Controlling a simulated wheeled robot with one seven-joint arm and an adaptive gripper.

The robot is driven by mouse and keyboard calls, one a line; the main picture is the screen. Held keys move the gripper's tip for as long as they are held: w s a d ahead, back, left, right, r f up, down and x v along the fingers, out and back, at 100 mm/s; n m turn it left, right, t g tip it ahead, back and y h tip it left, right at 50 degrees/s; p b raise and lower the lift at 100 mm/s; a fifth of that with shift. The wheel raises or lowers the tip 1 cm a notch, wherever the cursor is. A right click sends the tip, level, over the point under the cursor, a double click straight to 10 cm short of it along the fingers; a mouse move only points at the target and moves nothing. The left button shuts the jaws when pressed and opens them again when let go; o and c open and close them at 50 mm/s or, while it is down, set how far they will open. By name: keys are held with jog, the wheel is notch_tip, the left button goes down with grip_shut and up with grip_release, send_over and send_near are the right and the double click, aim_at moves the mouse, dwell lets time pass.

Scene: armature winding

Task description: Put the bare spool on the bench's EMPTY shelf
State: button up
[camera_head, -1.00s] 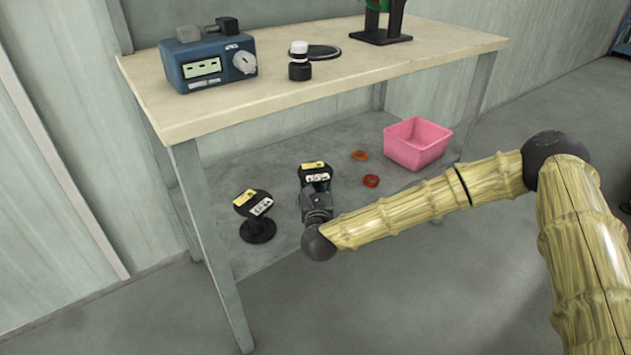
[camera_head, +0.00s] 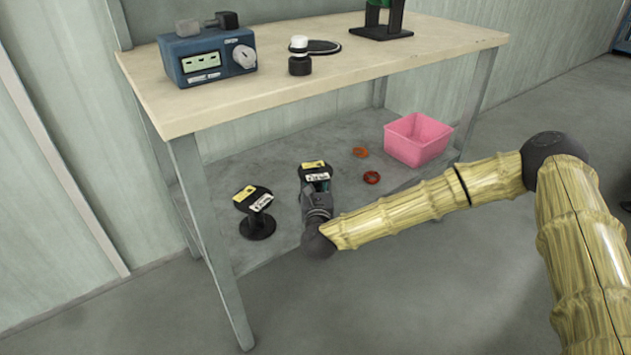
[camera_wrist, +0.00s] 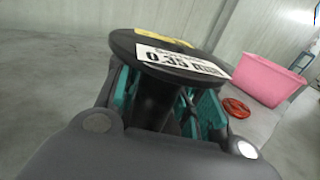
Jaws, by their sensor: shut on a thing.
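A black spool (camera_head: 314,168) with yellow and white labels is in my gripper (camera_head: 317,186), over the bench's lower shelf (camera_head: 285,160). In the wrist view the fingers are shut around the core of this spool (camera_wrist: 180,55); its core looks black with no wire showing, and the white label reads about 0.35. My gripper hides its lower end, so I cannot tell whether it touches the shelf. A second black spool (camera_head: 257,222) with similar labels stands upright on the shelf to the left; its core also looks black.
A pink bin (camera_head: 417,140) stands at the right of the lower shelf. Two reddish rings (camera_head: 371,178) lie between it and my gripper. The bench top (camera_head: 300,85) above carries a blue meter (camera_head: 207,60), and a grey front leg (camera_head: 212,245) stands left of the spools.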

jog(key=o, duration=1.2)
